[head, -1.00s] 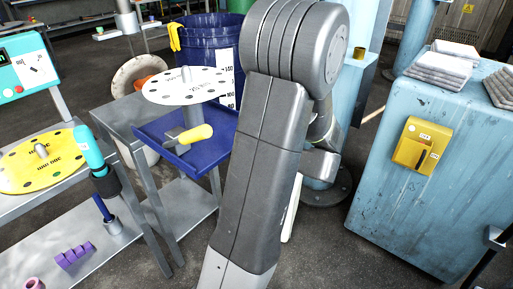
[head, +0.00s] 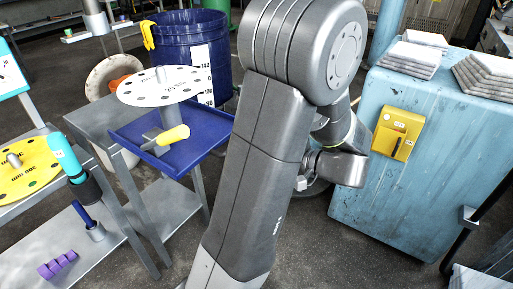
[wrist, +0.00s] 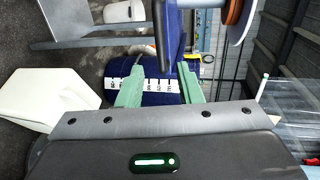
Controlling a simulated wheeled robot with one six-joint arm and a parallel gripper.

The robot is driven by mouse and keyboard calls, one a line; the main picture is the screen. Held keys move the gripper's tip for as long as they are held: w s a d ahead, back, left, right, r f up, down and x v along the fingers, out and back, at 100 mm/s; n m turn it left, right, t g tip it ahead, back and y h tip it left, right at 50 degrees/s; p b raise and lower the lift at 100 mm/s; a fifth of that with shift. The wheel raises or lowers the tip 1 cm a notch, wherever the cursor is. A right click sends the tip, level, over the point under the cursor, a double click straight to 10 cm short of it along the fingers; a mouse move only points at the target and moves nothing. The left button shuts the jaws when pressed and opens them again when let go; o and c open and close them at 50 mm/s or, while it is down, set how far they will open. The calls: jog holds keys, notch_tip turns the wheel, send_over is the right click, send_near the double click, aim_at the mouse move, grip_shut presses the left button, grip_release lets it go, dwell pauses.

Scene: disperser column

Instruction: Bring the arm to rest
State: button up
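My arm fills the middle of the head view, with its upper link raised and its forearm folded behind. My gripper is hidden behind the arm there. In the wrist view my gripper (wrist: 160,86) shows two green fingers standing apart with nothing held between them. Behind the fingers is the dark blue barrel (wrist: 160,98) with its white scale; I cannot tell the distance. The barrel (head: 181,50) also stands at the back left in the head view.
Left of my arm, a metal table carries a blue tray (head: 203,150) with a yellow-handled tool (head: 172,135) and a white perforated disc (head: 165,86). A light blue cabinet (head: 385,215) with a yellow box (head: 397,134) stands right. Dark floor (head: 320,260) shows between.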

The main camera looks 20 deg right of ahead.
aim_at(227, 140)
jog(key=shift+v, duration=0.85)
jog(key=b+x, duration=0.1)
jog(key=x, duration=1.2)
jog(key=shift+w+a+f, duration=0.1)
jog(key=shift+w+a, duration=0.1)
jog(key=shift+w, duration=0.15)
jog(key=p+v, duration=0.1)
jog(key=v, duration=1.3)
jog(key=x, duration=1.7)
jog(key=shift+w+a+r, duration=0.15)
jog(key=shift+w+r, duration=0.05)
jog(key=shift+r, duration=0.15)
